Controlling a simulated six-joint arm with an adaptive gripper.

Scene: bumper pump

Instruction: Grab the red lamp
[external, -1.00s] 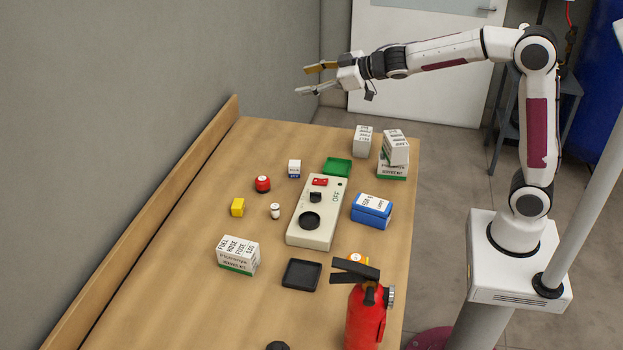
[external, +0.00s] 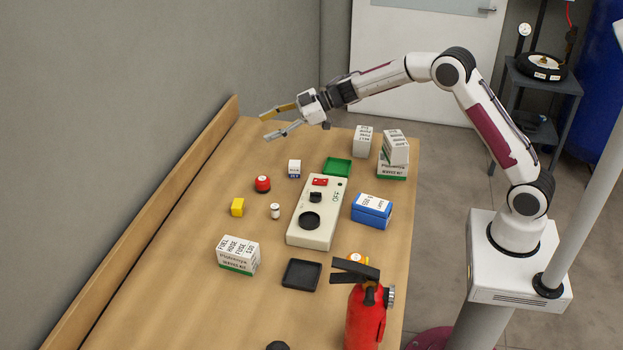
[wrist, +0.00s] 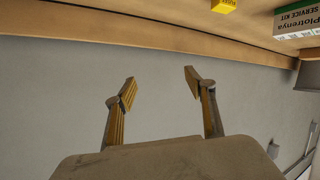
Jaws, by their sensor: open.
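The lamp does not show in the wrist view.
The beige control box (external: 322,228) and green tray (external: 337,167) lie to the right. A wooden ledge (external: 150,218) and wall bound the left side.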

